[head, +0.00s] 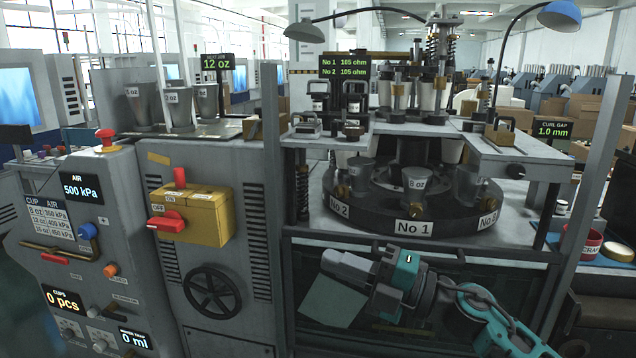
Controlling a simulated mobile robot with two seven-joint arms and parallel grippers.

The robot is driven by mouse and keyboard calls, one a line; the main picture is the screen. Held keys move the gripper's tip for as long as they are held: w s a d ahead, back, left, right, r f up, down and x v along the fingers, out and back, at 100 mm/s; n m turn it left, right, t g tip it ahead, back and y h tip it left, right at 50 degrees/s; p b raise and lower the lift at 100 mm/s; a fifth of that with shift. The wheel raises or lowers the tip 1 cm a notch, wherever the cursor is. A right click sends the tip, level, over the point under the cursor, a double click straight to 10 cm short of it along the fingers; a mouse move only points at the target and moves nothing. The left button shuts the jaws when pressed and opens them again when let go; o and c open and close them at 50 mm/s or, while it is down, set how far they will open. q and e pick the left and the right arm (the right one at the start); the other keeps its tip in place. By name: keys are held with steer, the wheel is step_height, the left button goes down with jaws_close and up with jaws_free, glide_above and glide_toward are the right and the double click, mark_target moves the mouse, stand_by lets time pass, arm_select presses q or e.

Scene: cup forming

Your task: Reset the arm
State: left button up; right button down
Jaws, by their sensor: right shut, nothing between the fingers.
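My right arm comes in from the lower right, with teal and grey links, in front of the cup forming machine's lower front. My right gripper (338,262) points left, below the rotating table (385,213) and apart from it. It is shut and holds nothing. My left arm and left gripper are out of view.
The table carries grey cups, one marked 6 oz (416,185), and labels No 1, No 2 and No 8. An upright post (270,170) stands left of the gripper. Further left are a yellow switch box (207,215) with a red handle, a black handwheel (212,291) and a control panel (75,250).

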steer(key=s+d+f+m+t+h, duration=0.4)
steer(key=d+f+m+t+h, duration=0.15)
steer(key=f+m, duration=0.5)
steer(key=s+d+f+m+t+h, duration=0.35)
steer(key=f+m+h, duration=0.45)
steer(key=m, duration=0.4)
steer(key=s+d+f+m+g+h, duration=0.1)
steer(key=s+d+f+m+g, duration=0.1)
steer(key=s+f, duration=0.5)
steer(key=s+d+f+m+g+h, duration=0.2)
steer(key=s+d+f+m+g, duration=0.1)
steer(key=s+f, duration=0.3)
steer(key=shift+s+d+f+m+g, duration=0.15)
steer(key=shift+s+f+m+g, duration=0.2)
steer(key=shift+f+m, duration=0.35)
